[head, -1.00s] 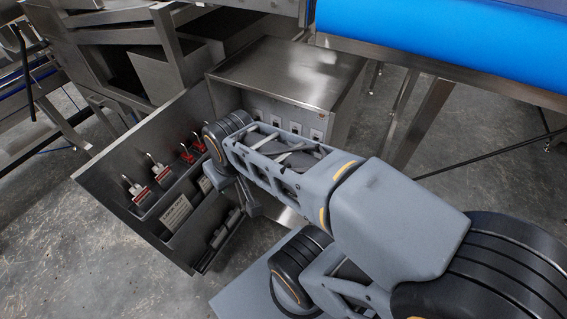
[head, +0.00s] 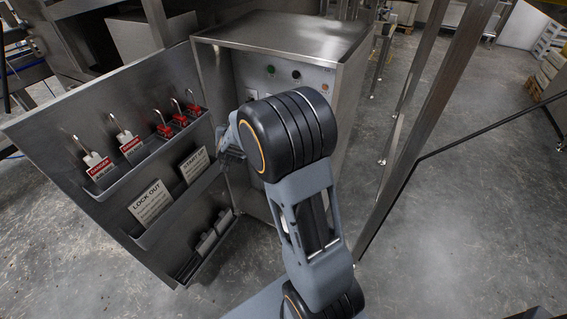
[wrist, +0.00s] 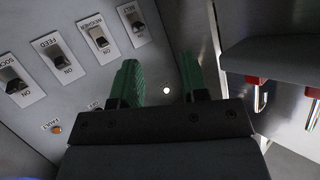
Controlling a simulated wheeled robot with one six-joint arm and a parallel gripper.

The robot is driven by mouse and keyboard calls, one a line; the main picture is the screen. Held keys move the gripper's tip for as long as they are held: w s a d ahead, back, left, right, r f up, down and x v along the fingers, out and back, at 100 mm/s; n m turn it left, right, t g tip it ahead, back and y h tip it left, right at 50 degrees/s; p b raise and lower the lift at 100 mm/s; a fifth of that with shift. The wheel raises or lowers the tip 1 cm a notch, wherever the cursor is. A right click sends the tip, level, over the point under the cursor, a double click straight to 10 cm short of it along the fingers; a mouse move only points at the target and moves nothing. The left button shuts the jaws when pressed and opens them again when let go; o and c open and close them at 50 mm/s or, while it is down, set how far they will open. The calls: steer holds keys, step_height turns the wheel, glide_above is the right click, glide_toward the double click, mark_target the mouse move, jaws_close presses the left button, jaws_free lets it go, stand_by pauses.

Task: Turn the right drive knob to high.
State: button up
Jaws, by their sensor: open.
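The open control cabinet (head: 345,62) stands at the centre of the head view. In the head view the gripper (head: 229,138) is inside the cabinet opening, partly hidden by my wrist. No knob is clear in the wrist view.
Labelled rocker switches, including the feed switch (wrist: 57,58) and weigher switch (wrist: 98,37), line the panel beside an amber fault lamp (wrist: 57,129). The cabinet door (head: 75,115) hangs open at left with red padlocks (head: 172,124). A steel leg (head: 428,120) stands at right.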

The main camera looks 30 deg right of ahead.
steer(key=d+f+m+g+h+b, duration=0.1)
steer(key=d+f+m+h+b, duration=0.2)
steer(key=f, duration=0.4)
steer(key=s+d+f+m+g+h+b, duration=0.1)
steer(key=d+f+g+h+b, duration=0.15)
steer(key=d+f+h, duration=0.35)
steer(key=d+f+m+h+b, duration=0.2)
steer(key=d+f+b, duration=0.15)
steer(key=f, duration=0.45)
steer(key=b+x, duration=0.4)
steer(key=x, duration=0.8)
steer(key=shift+d+f+g, duration=0.25)
steer(key=shift+g, duration=0.1)
steer(key=shift+c, duration=0.3)
jaws_close()
